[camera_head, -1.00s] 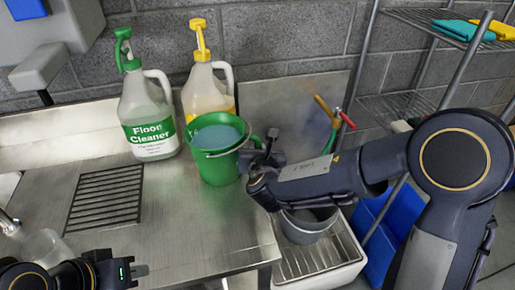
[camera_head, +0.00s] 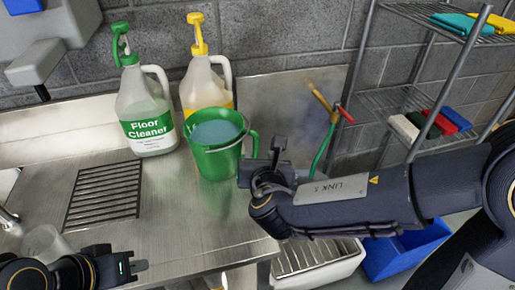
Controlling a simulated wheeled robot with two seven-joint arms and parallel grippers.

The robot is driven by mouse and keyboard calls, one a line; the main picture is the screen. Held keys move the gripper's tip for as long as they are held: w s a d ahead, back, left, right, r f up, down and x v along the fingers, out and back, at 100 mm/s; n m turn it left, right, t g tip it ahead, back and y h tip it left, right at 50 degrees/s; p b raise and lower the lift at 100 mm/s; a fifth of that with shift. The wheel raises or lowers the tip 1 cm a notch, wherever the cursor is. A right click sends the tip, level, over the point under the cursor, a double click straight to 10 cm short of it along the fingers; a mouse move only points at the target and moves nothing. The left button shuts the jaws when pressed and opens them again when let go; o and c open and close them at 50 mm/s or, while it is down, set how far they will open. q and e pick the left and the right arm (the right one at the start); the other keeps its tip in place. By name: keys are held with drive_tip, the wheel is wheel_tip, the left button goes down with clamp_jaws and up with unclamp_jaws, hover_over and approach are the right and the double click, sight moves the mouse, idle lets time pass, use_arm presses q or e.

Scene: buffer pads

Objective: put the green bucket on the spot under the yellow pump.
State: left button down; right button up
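The green bucket (camera_head: 217,163) stands upright on the metal counter, directly in front of the jug with the yellow pump (camera_head: 197,34), and hides that jug's lower part. Bluish liquid shows inside the bucket. I cannot tell whether it stands exactly below the pump's spout. The bucket's side handle (camera_head: 254,146) points right. My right gripper (camera_head: 261,160) is just right of the bucket, close to the handle; its fingers look apart, and contact with the handle is unclear. My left gripper (camera_head: 122,262) is low at the counter's front left, away from the bucket; its opening is unclear.
A Floor Cleaner jug (camera_head: 148,112) with a green pump stands left of the bucket. A drain grate (camera_head: 105,196) and a clear cup (camera_head: 45,243) are further left. A wire shelf (camera_head: 405,105) and a blue bin (camera_head: 402,250) are at right. The counter before the bucket is clear.

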drive_tip(key=s+d+f+m+g+h, duration=0.2)
drive_tip(key=s+d+m+g, duration=0.3)
drive_tip(key=d+m, duration=0.5)
drive_tip(key=s+d+f+m+g+h, duration=0.2)
drive_tip(key=s+d+m, duration=0.6)
drive_tip(key=d+m, duration=0.15)
drive_tip(key=s+a+m+g+y, duration=0.1)
drive_tip(key=s+a+m+y, duration=0.2)
drive_tip(key=m, duration=1.4)
drive_tip(key=s+y, duration=0.4)
drive_tip(key=s, duration=0.2)
drive_tip(key=shift+s+r, duration=0.35)
drive_tip(key=shift+r, duration=0.05)
wheel_tip(320, 180, up, 4)
drive_tip(key=p, duration=0.4)
drive_tip(key=shift+f, duration=0.1)
